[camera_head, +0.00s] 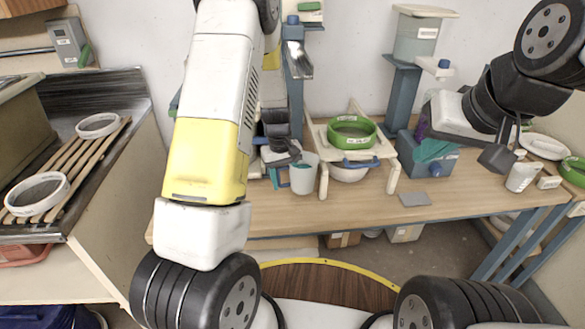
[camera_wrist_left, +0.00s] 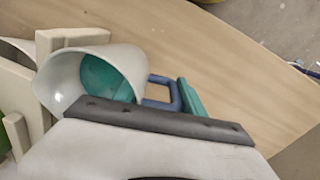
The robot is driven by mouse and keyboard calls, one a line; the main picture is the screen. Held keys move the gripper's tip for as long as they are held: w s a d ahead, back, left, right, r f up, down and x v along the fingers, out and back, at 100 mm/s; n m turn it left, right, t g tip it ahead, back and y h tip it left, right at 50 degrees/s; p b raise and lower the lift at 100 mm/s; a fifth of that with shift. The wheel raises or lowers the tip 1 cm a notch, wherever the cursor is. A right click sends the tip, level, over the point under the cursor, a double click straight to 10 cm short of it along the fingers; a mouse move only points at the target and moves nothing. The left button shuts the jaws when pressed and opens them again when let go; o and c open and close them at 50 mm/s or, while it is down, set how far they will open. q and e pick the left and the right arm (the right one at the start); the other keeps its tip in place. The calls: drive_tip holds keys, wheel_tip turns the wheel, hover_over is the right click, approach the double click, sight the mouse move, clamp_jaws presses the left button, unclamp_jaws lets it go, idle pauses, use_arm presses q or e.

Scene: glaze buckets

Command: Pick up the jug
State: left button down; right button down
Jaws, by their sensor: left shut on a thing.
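The jug (camera_head: 303,174) is a pale grey-white vessel with glaze-teal inside and a blue handle on its left side. It stands at the front of the wooden bench, left of the sieve stand. In the left wrist view the jug (camera_wrist_left: 62,80) shows its open mouth, with the blue handle (camera_wrist_left: 178,94) beside the dark gripper bar. My left gripper (camera_head: 284,157) is shut on the jug at its handle side; the exact contact is partly hidden. My right gripper (camera_head: 503,150) hangs over the bench at the right, away from the jug; its finger gap is unclear.
A blue-grey box (camera_head: 428,165) with a teal cloth stands further right. A white cup (camera_head: 521,176) is near my right gripper. Bare bench (camera_head: 440,215) lies in front.

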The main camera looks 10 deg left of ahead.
use_arm(q)
drive_tip(key=s+d, duration=0.3)
drive_tip(key=s, duration=0.4)
drive_tip(key=s+d+r, duration=0.1)
drive_tip(key=s+d, duration=0.2)
drive_tip(key=s, duration=0.4)
drive_tip(key=shift+r, duration=0.2)
drive_tip(key=shift+d, duration=0.1)
idle(0.8)
